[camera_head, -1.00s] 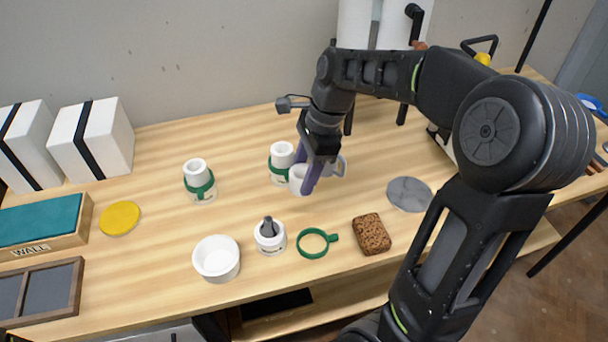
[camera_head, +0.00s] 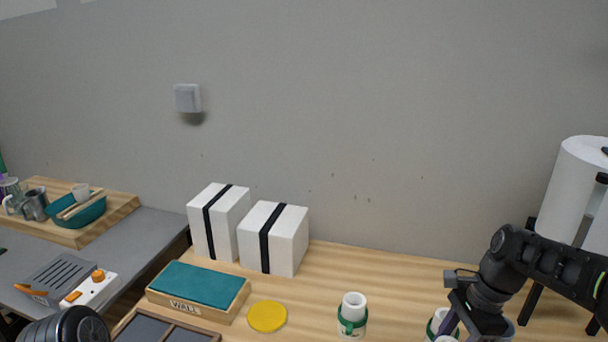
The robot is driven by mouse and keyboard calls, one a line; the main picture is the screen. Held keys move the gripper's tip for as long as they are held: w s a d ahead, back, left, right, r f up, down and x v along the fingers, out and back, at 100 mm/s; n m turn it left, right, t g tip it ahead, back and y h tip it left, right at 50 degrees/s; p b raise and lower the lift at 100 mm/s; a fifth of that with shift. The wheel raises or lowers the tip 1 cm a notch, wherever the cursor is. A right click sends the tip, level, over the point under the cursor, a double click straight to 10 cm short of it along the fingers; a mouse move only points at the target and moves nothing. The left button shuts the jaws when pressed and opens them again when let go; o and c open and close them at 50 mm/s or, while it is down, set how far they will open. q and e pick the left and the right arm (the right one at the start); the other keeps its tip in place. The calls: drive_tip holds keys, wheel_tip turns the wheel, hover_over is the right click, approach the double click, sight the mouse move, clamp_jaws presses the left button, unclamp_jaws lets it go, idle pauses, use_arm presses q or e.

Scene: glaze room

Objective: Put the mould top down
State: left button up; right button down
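A white mould (camera_head: 353,302) with a green band around it stands upright on the bench at the bottom centre. A second white mould (camera_head: 438,318) with a green band is partly hidden behind my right gripper (camera_head: 450,327). My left gripper is out of view.
Two white boxes with black straps (camera_head: 218,232) stand at the back. A teal-topped block marked WALL (camera_head: 198,284), a yellow disc (camera_head: 267,316) and a dark framed tray (camera_head: 150,329) lie left. A white roll (camera_head: 572,195) stands right. Bare wood lies behind the moulds.

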drive_tip(key=w+a+f+n+g+h, duration=0.1)
drive_tip(key=w+a+n, duration=0.1)
drive_tip(key=n, duration=0.3)
drive_tip(key=w+a+f+n+g+h, duration=0.1)
drive_tip(key=w+a+f+n, duration=0.1)
drive_tip(key=a+n, duration=0.3)
drive_tip(key=w+a+f+n+g+h, duration=0.1)
drive_tip(key=w+a+f+n, duration=0.1)
drive_tip(key=n, duration=0.5)
drive_tip(key=shift+w+a+f, duration=0.2)
drive_tip(key=shift+w+a, duration=0.65)
drive_tip(key=shift+a, duration=0.1)
wheel_tip(320, 180, up, 8)
drive_tip(key=p, duration=0.8)
wheel_tip(320, 180, down, 8)
drive_tip(key=b, duration=0.8)
drive_tip(key=shift+f, duration=0.1)
